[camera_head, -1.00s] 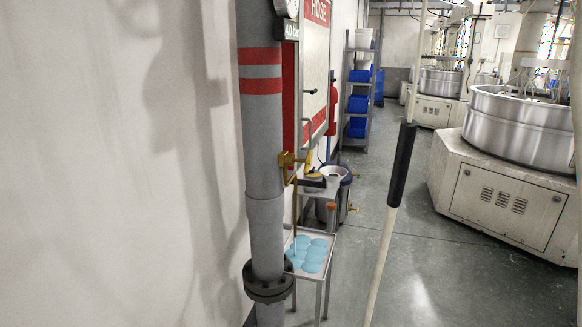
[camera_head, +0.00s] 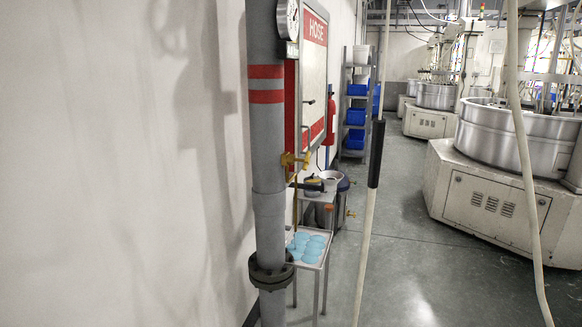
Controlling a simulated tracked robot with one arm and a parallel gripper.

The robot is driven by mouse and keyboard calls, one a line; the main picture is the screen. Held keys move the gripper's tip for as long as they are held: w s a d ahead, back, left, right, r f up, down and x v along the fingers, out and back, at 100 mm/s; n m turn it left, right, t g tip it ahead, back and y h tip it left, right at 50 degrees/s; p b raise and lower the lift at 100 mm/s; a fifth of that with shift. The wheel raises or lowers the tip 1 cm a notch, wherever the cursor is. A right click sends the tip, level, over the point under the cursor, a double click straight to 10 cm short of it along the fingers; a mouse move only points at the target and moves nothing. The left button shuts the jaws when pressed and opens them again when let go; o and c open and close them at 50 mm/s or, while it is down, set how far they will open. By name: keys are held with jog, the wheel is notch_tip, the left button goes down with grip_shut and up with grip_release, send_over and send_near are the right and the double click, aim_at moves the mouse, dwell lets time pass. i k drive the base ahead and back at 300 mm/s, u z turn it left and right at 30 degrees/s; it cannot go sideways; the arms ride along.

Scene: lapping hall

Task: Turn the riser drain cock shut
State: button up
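The brass riser drain cock (camera_head: 290,160) sits low on the right side of the grey vertical riser pipe (camera_head: 267,140), below its two red bands. A yellow-brass lever piece (camera_head: 306,159) shows at its right; I cannot tell its exact angle or whether the cock is open. A thin brass-coloured tube (camera_head: 295,210) hangs below the cock towards a tray. My gripper is not in this view, and nothing visible touches the cock.
A white tray (camera_head: 325,258) with several blue discs stands on a stand right of the riser. A black flange (camera_head: 271,271) rings the pipe. A pale pole with black sleeve (camera_head: 376,155) hangs ahead, a pale hose (camera_head: 524,160) at right. Open floor (camera_head: 405,240) lies right.

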aim_at(307, 161)
jog(key=z, duration=0.15)
jog(key=i, duration=3.05)
jog(key=u, duration=0.2)
